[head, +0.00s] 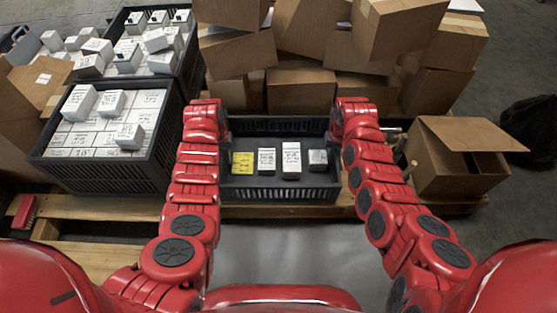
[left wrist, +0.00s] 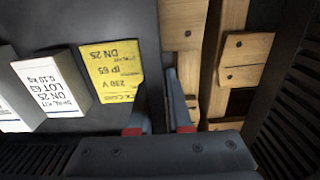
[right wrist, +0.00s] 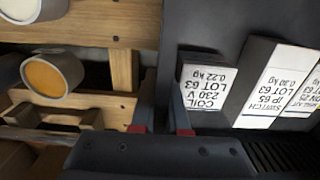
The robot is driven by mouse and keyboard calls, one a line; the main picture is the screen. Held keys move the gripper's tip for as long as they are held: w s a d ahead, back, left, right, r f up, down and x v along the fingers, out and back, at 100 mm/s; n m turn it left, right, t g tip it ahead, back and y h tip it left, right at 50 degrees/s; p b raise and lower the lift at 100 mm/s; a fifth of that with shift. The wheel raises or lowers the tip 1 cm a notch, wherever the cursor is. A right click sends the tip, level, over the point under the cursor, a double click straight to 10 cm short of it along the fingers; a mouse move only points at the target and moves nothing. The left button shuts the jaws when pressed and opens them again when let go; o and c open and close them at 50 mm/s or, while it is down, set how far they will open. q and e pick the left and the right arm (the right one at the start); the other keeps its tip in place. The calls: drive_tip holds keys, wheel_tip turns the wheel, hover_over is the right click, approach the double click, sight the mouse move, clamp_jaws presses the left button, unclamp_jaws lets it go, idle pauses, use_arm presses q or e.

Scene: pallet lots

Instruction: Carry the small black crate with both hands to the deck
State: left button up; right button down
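The small black crate (head: 280,194) is upright between my two arms in the head view. It holds a yellow box (head: 243,162), two white boxes and a smaller grey-white box (head: 318,160). In the left wrist view my left gripper (left wrist: 158,112) has one finger inside and one outside the crate's left wall, seemingly shut on it. In the right wrist view my right gripper (right wrist: 162,112) straddles the right wall the same way. In the head view the fingertips are mostly hidden by my wrists. I cannot tell whether the crate touches the boards beneath.
A wooden pallet (head: 95,207) extends under and around the crate. Larger black crates (head: 165,140) of white boxes stand left. Cardboard boxes (head: 300,90) are piled behind, and an open carton (head: 455,170) stands right. Grey clear surface (head: 290,250) lies between my arms.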

use_arm(q)
clamp_jaws()
idle(1.1)
use_arm(e)
drive_tip(key=shift+r, duration=0.1)
